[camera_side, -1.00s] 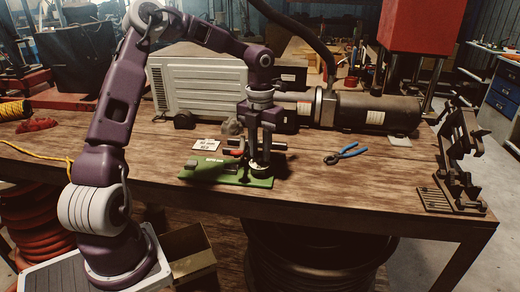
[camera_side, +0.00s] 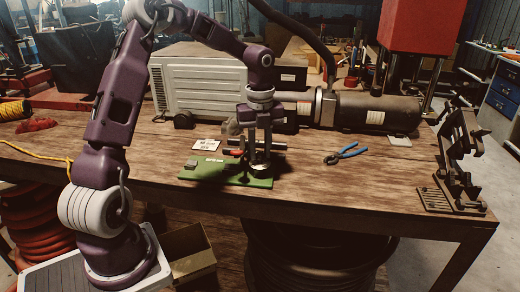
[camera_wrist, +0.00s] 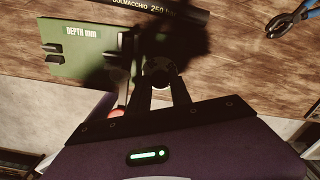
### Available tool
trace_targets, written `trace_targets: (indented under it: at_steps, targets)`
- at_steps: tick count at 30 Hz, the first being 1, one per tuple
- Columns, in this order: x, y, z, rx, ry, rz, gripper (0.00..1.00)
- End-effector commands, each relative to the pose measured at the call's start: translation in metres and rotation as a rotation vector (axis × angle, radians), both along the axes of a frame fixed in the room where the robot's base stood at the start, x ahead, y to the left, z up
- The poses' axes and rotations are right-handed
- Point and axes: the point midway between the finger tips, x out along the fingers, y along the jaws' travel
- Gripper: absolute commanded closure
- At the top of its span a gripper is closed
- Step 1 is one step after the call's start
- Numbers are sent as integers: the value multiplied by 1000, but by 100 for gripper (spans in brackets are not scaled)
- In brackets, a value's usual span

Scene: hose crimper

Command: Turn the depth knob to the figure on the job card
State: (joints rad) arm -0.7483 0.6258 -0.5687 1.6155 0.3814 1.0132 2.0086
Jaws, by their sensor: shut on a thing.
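My gripper (camera_side: 260,160) points down over the right part of a green base plate (camera_side: 233,178), on the workbench. In the wrist view my gripper (camera_wrist: 160,82) has its fingers closed in around a small pale round top, which I take for the depth knob (camera_wrist: 159,76). Most of the knob is hidden by the fingers and dark shadow, and I cannot read its setting. The green plate (camera_wrist: 72,62) there bears a white "DEPTH mm" label (camera_wrist: 82,31). A white job card (camera_side: 207,144) lies behind the plate; its figure is too small to read.
Blue-handled pliers (camera_side: 347,154) lie to the right, and a black stand (camera_side: 460,165) is at the bench's right end. A grey housing (camera_side: 198,85) and dark cylinder (camera_side: 375,112) stand behind. Bench is clear in front.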

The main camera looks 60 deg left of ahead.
Motion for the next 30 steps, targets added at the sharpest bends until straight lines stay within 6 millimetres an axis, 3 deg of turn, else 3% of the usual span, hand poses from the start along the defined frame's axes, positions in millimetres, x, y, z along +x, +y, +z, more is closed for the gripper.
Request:
trace_targets:
  at_steps: [30]
  targets:
    - [0, -1, 0, -1, 0, 960, 100]
